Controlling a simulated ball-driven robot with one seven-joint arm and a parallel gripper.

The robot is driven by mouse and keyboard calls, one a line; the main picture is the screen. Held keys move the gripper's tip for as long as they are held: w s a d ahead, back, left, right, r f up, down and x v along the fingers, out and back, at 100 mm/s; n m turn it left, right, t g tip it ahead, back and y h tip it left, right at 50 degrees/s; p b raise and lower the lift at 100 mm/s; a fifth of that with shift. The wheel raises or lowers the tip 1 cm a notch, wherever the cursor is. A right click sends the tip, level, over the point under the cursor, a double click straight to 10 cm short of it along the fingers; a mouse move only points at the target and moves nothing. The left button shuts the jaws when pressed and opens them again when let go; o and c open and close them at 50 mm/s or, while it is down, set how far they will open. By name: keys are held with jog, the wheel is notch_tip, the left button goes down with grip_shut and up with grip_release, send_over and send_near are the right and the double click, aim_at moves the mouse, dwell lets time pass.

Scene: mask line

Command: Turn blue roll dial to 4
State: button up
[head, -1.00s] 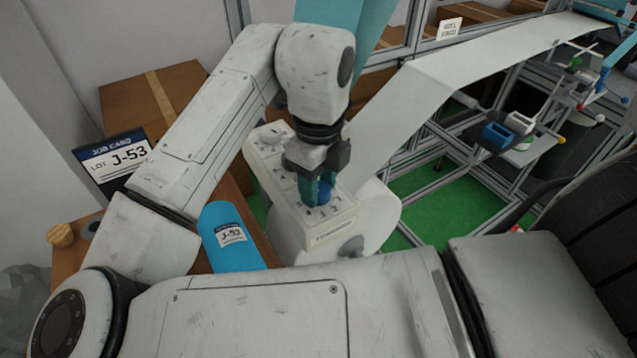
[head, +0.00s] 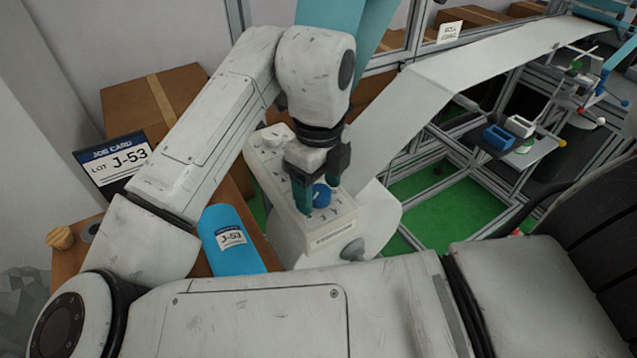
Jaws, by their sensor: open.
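The blue roll dial (head: 321,196) sits on the top face of a pale control box (head: 332,224), near its front end. A light pointer mark shows on the dial, but the numbers around it are too small to read. My gripper (head: 318,197) points down over the dial, with its teal fingers apart. One finger is left of the dial and the other is behind it to the right. The fingers appear clear of the dial, though contact on the far side is hidden. A white dial (head: 276,133) shows at the box's back end, partly beside my arm.
A blue roll labelled J-53 (head: 232,240) lies left of the box. A white web (head: 430,90) runs up to the right past metal frames.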

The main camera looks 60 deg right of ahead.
aim_at(319, 191)
jog(key=shift+r, duration=0.1)
notch_tip(319, 191, up, 11)
jog(key=shift+f, duration=0.2)
jog(key=shift+p, duration=0.3)
dwell(0.4)
